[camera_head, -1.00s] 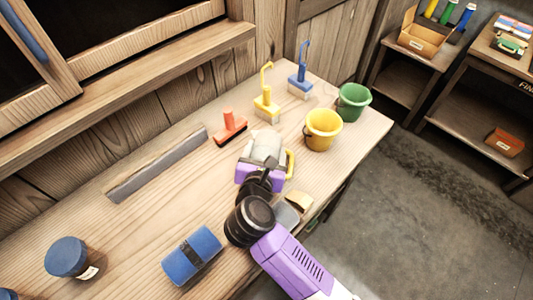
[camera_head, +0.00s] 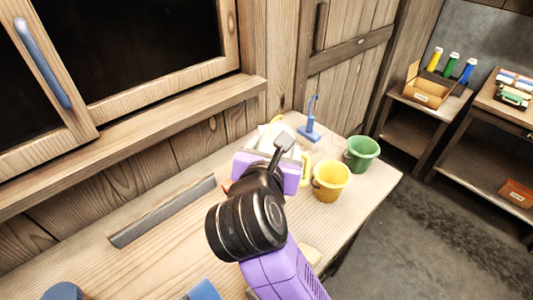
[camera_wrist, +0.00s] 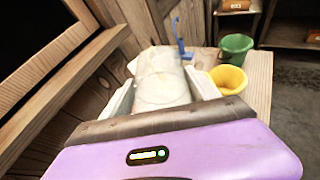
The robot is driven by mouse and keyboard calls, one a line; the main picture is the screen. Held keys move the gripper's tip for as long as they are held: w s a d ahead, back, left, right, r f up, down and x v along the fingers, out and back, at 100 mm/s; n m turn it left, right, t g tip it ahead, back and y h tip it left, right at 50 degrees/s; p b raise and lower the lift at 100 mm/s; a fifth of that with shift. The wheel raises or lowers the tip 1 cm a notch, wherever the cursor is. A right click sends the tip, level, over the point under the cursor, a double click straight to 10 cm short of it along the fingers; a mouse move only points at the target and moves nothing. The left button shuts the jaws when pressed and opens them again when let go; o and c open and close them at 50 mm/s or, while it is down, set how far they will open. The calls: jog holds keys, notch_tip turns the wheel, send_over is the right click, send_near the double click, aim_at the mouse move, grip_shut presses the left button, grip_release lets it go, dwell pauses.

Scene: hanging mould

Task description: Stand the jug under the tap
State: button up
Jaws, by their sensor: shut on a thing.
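The jug (camera_head: 272,132) is whitish and cloudy, with a yellow handle at its right side. My gripper (camera_wrist: 160,92) is shut on the jug (camera_wrist: 160,72), with one pale finger on each side of it. In the head view my purple gripper body and black wrist cover much of the jug. The jug appears raised above the bench, but its base is hidden. No tap shows clearly. A blue upright piece with a hooked top (camera_head: 312,120) stands on the bench beyond the jug.
A yellow bucket (camera_head: 331,181) and a green bucket (camera_head: 361,153) stand right of the jug on the wooden bench. A grey bar (camera_head: 165,210) lies along the wall at left. A window ledge (camera_head: 150,125) runs above. Bare bench (camera_head: 130,268) lies at front left.

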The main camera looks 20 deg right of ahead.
aim_at(262, 141)
jog(key=shift+w+r, duration=0.1)
jog(key=shift+r, duration=0.5)
jog(key=shift+w+a+r+n+y, duration=0.2)
jog(key=shift+w+a+r, duration=0.1)
jog(key=shift+w, duration=0.1)
jog(key=shift+w+a+r+n+y, duration=0.15)
jog(key=shift+w+a+n+y, duration=0.1)
jog(key=shift+w, duration=0.15)
jog(key=shift+w+a+f+n+t+y, duration=0.3)
jog(key=shift+w+f+n+t+y, duration=0.1)
jog(key=shift+w+f+y, duration=0.1)
jog(key=shift+n+t+y, duration=0.5)
jog(key=shift+n+y, duration=0.45)
jog(key=s+f, duration=0.1)
jog(key=f, duration=0.5)
jog(key=s+d+f, duration=0.1)
jog(key=s+f, duration=0.1)
jog(key=f, duration=0.3)
jog(key=s+f+b, duration=0.1)
jog(key=f, duration=0.5)
jog(key=shift+s+d+f, duration=0.25)
jog(key=shift+f, duration=0.05)
jog(key=shift+s+f, duration=0.15)
jog(key=shift+f, duration=0.05)
jog(key=shift+d, duration=0.1)
jog(key=shift+r, duration=0.1)
